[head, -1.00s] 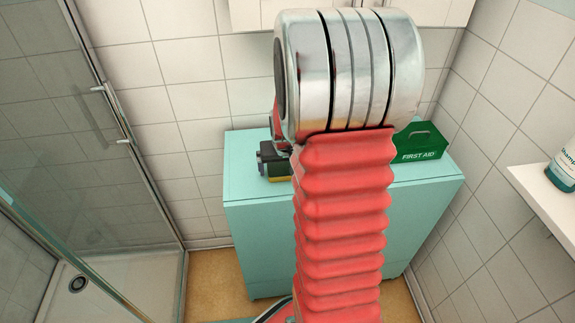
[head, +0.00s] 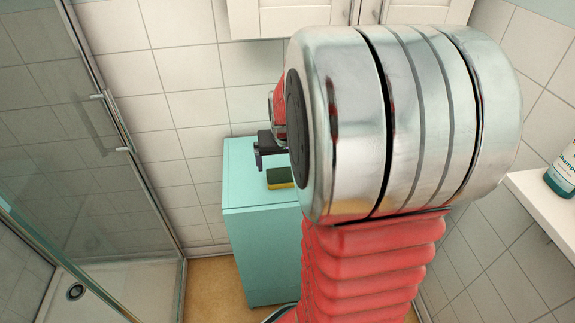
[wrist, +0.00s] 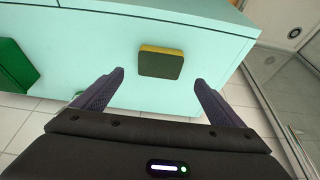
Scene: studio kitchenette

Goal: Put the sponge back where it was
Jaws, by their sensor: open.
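The sponge (head: 279,178), yellow with a dark green face, lies on the left part of the teal cabinet top (head: 250,200) in the head view. In the wrist view the sponge (wrist: 161,62) lies flat, dark side up, beyond the fingertips and roughly midway between them. My gripper (wrist: 160,80) is open and empty, its two dark fingers apart. In the head view my gripper (head: 262,155) shows partly, above and behind the sponge and apart from it. My arm hides the right part of the cabinet top.
A green box (wrist: 14,68) stands at the left in the wrist view. A glass shower door (head: 95,130) is left of the cabinet. A white shelf (head: 540,205) with a shampoo bottle (head: 563,172) juts out at the right. White cupboards (head: 290,18) hang above.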

